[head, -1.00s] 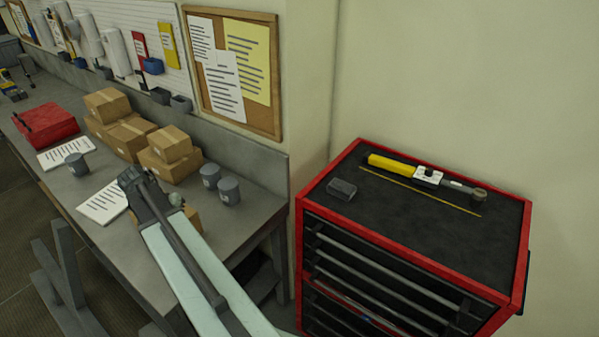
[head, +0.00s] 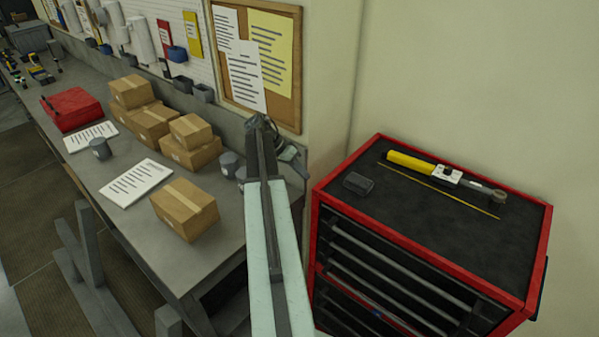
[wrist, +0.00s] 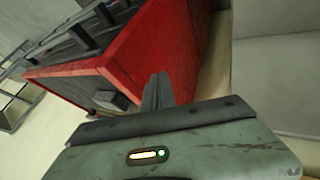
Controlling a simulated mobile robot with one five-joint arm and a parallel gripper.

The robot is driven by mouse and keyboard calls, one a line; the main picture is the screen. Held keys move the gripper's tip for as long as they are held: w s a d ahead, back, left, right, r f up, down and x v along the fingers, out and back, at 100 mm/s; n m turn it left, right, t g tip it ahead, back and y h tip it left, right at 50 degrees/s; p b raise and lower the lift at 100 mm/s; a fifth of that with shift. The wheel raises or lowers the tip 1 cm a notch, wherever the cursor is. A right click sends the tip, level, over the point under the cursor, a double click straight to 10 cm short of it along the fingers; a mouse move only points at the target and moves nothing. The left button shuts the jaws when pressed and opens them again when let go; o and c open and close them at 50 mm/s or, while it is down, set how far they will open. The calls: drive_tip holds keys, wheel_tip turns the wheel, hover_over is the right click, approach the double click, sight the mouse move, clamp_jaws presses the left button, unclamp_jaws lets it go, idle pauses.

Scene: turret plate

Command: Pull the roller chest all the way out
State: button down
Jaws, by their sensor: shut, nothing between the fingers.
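The roller chest is a red cabinet with a dark top (head: 440,220) and several drawers with long grey bar handles, at the right in the head view. It stands against the wall, beside the bench end. Its red side (wrist: 175,45) fills the upper middle of the wrist view, tilted. My gripper (wrist: 157,92) is shut and empty, with its fingers together in front of the red side; I cannot tell whether they touch it. In the head view my arm reaches up left of the chest, and the fingers are hard to make out near the bench's back edge.
A yellow-handled torque wrench (head: 445,175) and a small dark block (head: 359,184) lie on the chest top. The grey workbench (head: 130,215) at left holds several cardboard boxes (head: 185,208), cups, papers and a red case (head: 71,108). The bench corner is close to my arm.

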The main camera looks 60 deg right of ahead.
drive_tip(key=shift+s+a+f, duration=0.1)
drive_tip(key=shift+s+f, duration=0.2)
drive_tip(key=shift+s, duration=0.55)
drive_tip(key=shift+s+a+f, duration=0.1)
drive_tip(key=shift+s+f, duration=0.2)
drive_tip(key=shift+s, duration=0.5)
drive_tip(key=shift+s+a+f, duration=0.1)
drive_tip(key=shift+s+f, duration=0.2)
drive_tip(key=shift+s, duration=0.55)
